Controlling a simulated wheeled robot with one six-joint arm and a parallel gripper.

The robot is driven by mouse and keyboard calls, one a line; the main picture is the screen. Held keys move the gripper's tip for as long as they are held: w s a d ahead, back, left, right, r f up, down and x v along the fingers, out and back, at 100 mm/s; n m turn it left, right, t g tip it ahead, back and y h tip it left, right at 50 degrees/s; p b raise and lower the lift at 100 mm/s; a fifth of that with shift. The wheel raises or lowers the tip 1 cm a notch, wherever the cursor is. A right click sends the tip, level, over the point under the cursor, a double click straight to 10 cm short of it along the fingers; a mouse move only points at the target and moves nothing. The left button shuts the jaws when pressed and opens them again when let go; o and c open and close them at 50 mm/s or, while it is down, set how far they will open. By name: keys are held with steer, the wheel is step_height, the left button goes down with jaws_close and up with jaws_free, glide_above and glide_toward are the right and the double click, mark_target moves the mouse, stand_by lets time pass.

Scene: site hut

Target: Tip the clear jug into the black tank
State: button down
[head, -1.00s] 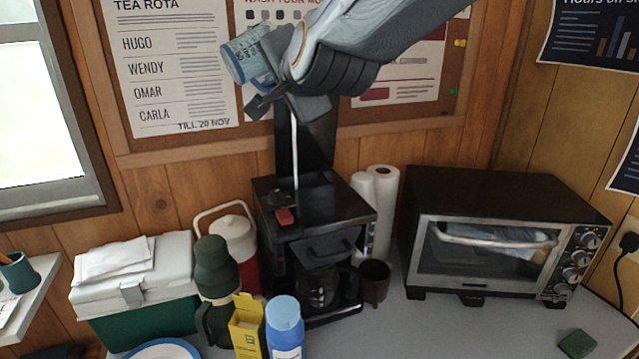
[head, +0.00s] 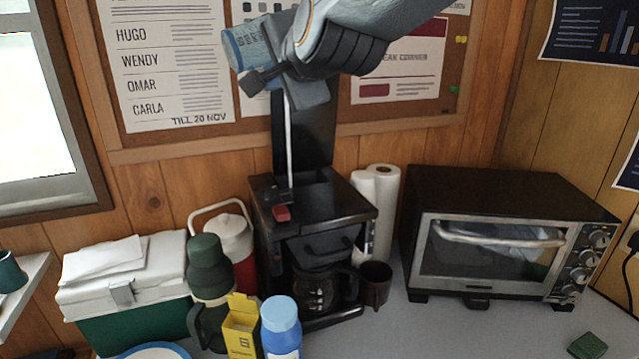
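The clear jug (head: 250,44), bluish with printed lettering, is held high above the coffee maker, tipped nearly onto its side with one end toward the left. My gripper (head: 272,78) is shut on it; the gripper and arm hide its right end and the grip itself. The black tank (head: 335,192) is the top of the black coffee maker, its lid (head: 305,135) standing upright at the back. A thin pale vertical line, which looks like a stream of water, runs from below my gripper to the tank's top. The tank's inside is hard to see.
A glass carafe (head: 318,290) sits in the coffee maker, a dark mug (head: 375,283) beside it. A toaster oven (head: 500,240) stands right. A green flask (head: 208,268), yellow carton (head: 242,325), blue-capped bottle (head: 281,330) and cool box (head: 125,290) crowd the left.

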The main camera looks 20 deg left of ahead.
steer(key=shift+w+d+r+m+b, duration=0.2)
steer(key=shift+m+b, duration=0.2)
steer(key=shift+b, duration=0.65)
steer(key=shift+s+a+r+m+b, duration=0.2)
steer(key=shift+m+b, duration=0.2)
steer(key=shift+b, duration=0.25)
steer(key=p, duration=0.1)
steer(key=n+p, duration=0.1)
steer(key=shift+s+a+r+y+p, duration=0.15)
steer(key=shift+s+a+y+p, duration=0.05)
steer(key=shift+s+y+p, duration=0.1)
steer(key=n+p, duration=0.1)
steer(key=p, duration=0.1)
steer(key=s+a+n+p, duration=0.1)
steer(key=p, duration=0.1)
steer(key=shift+s+a, duration=0.2)
steer(key=shift+s, duration=0.05)
steer(key=shift+p, duration=0.4)
